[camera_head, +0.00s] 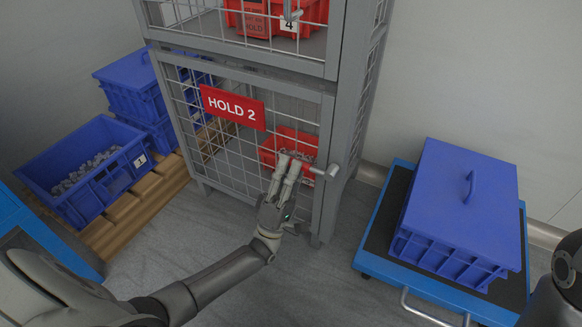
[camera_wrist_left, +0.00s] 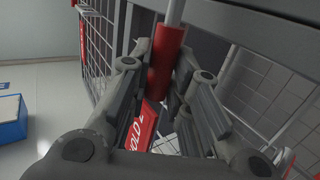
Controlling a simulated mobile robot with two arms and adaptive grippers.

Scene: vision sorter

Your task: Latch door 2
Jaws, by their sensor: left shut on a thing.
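Door 2 is the lower mesh door (camera_head: 232,163) of a grey cage cabinet, with a red "HOLD 2" sign (camera_head: 233,107); it looks flush with its frame. Its latch handle (camera_head: 331,171) sits at the right edge, its lever pointing left over the door. My left gripper (camera_head: 290,162) is at the door front, its fingers at the lever's left end. In the left wrist view, the handle's red grip (camera_wrist_left: 165,62) on a grey rod is between the fingers, which are shut on it. The sign (camera_wrist_left: 143,127) shows behind the fingers. The right gripper is out of view.
A red bin (camera_head: 275,145) sits behind the door mesh; another (camera_head: 312,12) is in the upper compartment. Blue crates (camera_head: 128,160) stand on a pallet at left. A blue lidded crate (camera_head: 460,190) on a cart (camera_head: 376,246) stands at right. Floor before the cabinet is clear.

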